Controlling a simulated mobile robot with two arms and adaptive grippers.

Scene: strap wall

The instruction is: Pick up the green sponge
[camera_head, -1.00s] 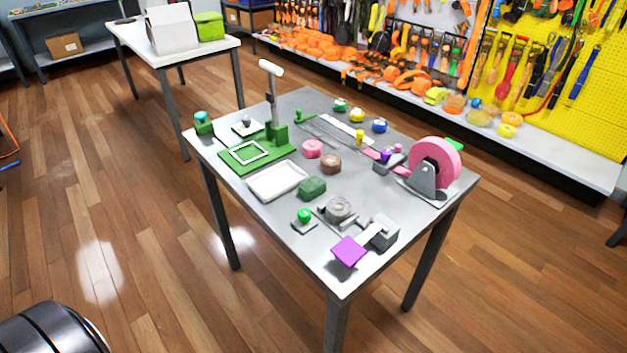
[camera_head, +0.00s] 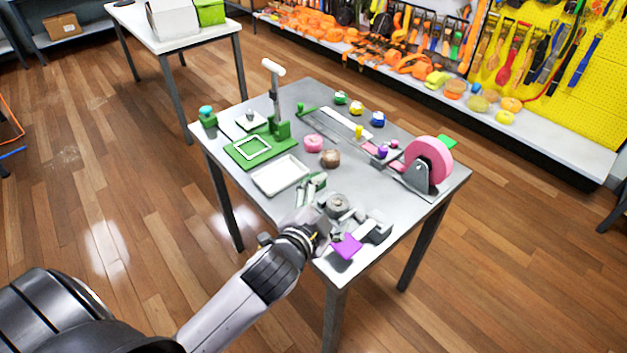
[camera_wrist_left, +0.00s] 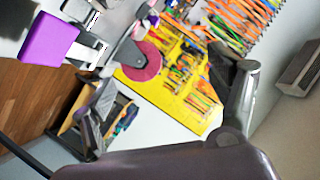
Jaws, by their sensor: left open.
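The green sponge (camera_head: 317,181) lies on the grey table just right of the white tray. It is mostly covered by my left gripper in the head view; only a little green shows. My left gripper (camera_head: 311,192) is open, with its fingers at the sponge; I cannot tell whether they touch it. In the left wrist view the two fingers of my left gripper (camera_wrist_left: 168,105) stand wide apart, and no sponge can be made out between them. My right gripper is not in view.
The white tray (camera_head: 280,175) is close on the left. A grey roll (camera_head: 338,205) and a purple plate (camera_head: 347,246) sit close on the right. Pink (camera_head: 313,143) and brown (camera_head: 330,158) rolls stand behind. A green press (camera_head: 262,148) is farther back, and a large pink wheel (camera_head: 428,160) at right.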

